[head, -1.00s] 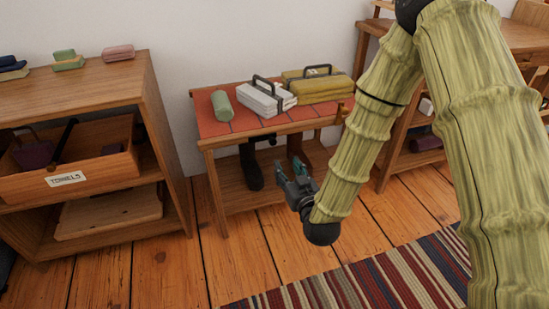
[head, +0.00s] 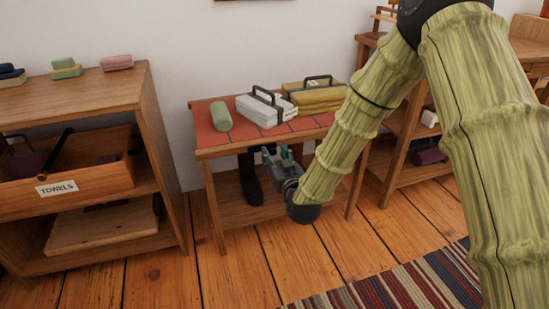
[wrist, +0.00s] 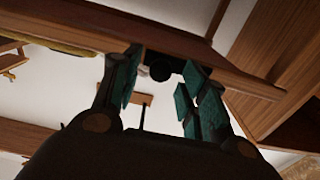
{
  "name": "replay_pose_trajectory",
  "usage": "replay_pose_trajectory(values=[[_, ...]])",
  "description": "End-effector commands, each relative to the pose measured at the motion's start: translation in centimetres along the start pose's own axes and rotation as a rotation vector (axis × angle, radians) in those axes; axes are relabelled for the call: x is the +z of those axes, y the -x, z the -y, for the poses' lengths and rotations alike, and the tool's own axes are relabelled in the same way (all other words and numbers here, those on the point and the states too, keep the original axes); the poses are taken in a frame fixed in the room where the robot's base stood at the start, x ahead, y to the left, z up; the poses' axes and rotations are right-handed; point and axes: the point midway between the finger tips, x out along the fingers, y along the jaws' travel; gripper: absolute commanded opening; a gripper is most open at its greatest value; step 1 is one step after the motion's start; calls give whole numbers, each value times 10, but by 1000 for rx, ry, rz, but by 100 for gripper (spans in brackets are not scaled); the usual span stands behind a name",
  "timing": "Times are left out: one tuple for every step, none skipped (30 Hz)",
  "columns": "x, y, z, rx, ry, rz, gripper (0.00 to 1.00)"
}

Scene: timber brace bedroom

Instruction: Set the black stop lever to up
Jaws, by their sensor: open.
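My gripper (head: 277,154) is open, its fingers pointing up at the underside of the red-topped table's (head: 205,139) front edge. In the wrist view my gripper (wrist: 163,65) has its teal fingers apart, with a dark rounded piece (wrist: 160,72) between and beyond them, close to a wooden rail. I cannot tell whether this piece is the black stop lever, or whether a finger touches it.
A white case (head: 262,110), an olive case (head: 312,97) and a green roll (head: 221,117) lie on the table. Floor in front is clear.

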Motion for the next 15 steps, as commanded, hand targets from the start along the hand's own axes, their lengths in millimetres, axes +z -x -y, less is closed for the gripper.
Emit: replay_pose_trajectory(values=[[1,-4,0,0,0,0,43],[1,-6,0,0,0,0,43],[1,-8,0,0,0,0,43],[0,-9,0,0,0,0,43],[0,-10,0,0,0,0,43],[0,-11,0,0,0,0,43],[0,-12,0,0,0,0,43],[0,-12,0,0,0,0,43],[0,-12,0,0,0,0,43],[0,-12,0,0,0,1,43],[0,-12,0,0,0,1,43],[0,-12,0,0,0,1,43],[0,-12,0,0,0,1,43],[0,-12,0,0,0,1,43],[0,-12,0,0,0,1,38]])
